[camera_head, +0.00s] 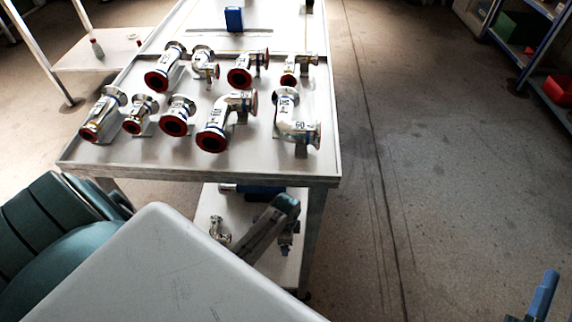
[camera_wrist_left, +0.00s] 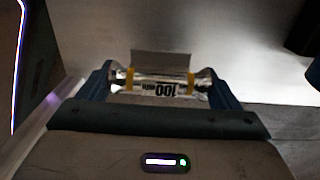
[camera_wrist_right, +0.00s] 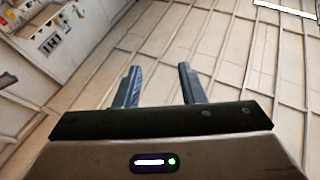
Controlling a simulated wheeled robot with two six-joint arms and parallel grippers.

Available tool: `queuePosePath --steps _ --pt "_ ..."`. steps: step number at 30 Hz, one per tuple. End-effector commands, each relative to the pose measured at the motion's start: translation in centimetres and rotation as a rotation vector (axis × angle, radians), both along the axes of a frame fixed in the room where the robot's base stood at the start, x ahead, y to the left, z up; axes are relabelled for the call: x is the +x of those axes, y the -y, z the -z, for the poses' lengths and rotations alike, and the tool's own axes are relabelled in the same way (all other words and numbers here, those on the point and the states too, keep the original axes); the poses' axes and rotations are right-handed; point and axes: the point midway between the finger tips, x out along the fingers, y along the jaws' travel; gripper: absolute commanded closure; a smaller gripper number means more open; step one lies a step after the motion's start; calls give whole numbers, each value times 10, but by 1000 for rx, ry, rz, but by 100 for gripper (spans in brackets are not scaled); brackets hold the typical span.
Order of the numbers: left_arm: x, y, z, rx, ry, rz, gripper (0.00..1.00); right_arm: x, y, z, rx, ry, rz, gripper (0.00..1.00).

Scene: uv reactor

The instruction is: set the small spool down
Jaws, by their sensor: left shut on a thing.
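The small spool (camera_wrist_left: 158,84), a shiny metal tube with yellow bands and dark "100" lettering, lies crosswise in the left wrist view. My left gripper (camera_wrist_left: 162,74) is shut on it, with one blue finger at each end. A grey plate edge shows just beyond the spool over a pale surface; whether the spool touches that surface I cannot tell. In the head view my left arm reaches low by the table's lower shelf (camera_head: 207,205), and the held spool is not clearly visible there. My right gripper (camera_wrist_right: 160,88) is open and empty; a blue finger shows at the head view's lower right (camera_head: 542,293).
The table top (camera_head: 325,165) carries several metal spools and elbows with red-rimmed ends, including a large elbow (camera_head: 226,120). A blue block (camera_head: 234,19) stands at the far end. A small metal fitting (camera_head: 218,230) sits on the lower shelf. The floor (camera_head: 440,150) to the right is clear.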

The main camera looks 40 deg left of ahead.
Motion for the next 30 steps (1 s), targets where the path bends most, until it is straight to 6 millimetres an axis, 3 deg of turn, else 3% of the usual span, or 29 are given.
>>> queuePosePath --steps 10,24,25,27,30 --pt "0 0 32 -1 -1 0 47 -22 -1 -53 -23 353 2 64" --pt "0 0 37 -1 1 0 47 -28 -1 -61 -26 404 2 64" --pt "0 0 37 -1 1 0 13 -28 -1 -61 -26 406 1 64" --pt "0 0 37 0 1 0 0 -28 -1 -61 -26 406 2 64" --pt "0 0 37 0 0 0 0 -28 -1 -61 -26 405 1 64"
